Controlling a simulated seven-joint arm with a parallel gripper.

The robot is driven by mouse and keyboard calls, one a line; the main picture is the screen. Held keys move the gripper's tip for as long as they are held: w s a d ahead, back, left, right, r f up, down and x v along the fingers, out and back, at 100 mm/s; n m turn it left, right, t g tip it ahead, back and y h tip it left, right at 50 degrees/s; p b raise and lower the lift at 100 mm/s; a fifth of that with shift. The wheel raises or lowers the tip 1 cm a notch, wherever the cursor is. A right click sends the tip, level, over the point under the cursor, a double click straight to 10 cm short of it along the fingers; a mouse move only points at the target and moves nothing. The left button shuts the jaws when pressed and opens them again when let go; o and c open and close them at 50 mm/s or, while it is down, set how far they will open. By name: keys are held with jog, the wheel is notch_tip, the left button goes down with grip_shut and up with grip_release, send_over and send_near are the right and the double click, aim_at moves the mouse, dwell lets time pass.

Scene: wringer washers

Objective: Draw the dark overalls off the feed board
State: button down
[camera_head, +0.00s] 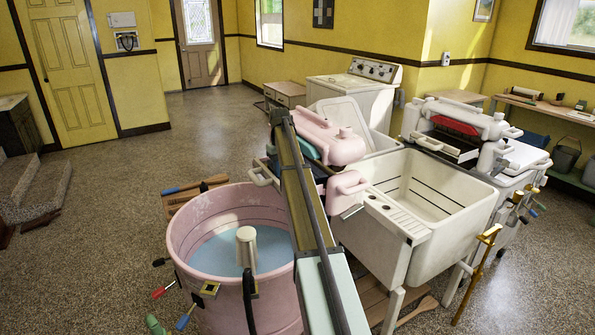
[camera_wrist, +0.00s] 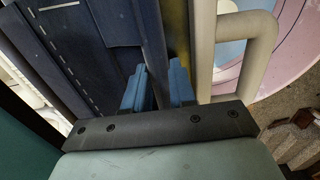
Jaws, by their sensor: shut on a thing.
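The dark navy overalls (camera_wrist: 75,60), with pale stitching, fill the left of the wrist view. My gripper (camera_wrist: 160,85) shows there as two blue fingers, shut on a narrow fold of the overalls between them. A cream bar of the wringer frame (camera_wrist: 203,50) stands just right of the fingers. My arm crosses in front of the wringer and hides the fingertips and most of the feed board. Only a small dark patch, perhaps the overalls, shows beside the arm.
The pink tub holds bluish water and a pale agitator (camera_head: 246,248). A cream double sink (camera_head: 430,210) stands right of my arm, with a white wringer washer (camera_head: 470,125) beyond it. A cream curved handle (camera_wrist: 262,50) is close to my gripper. Open floor lies at left.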

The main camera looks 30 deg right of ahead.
jog(key=shift+r, duration=0.2)
jog(key=shift+r, duration=1.6)
jog(key=shift+a, duration=4.9)
jog(key=shift+r, duration=0.2)
notch_tip(320, 180, up, 9)
jog(key=shift+f, duration=0.2)
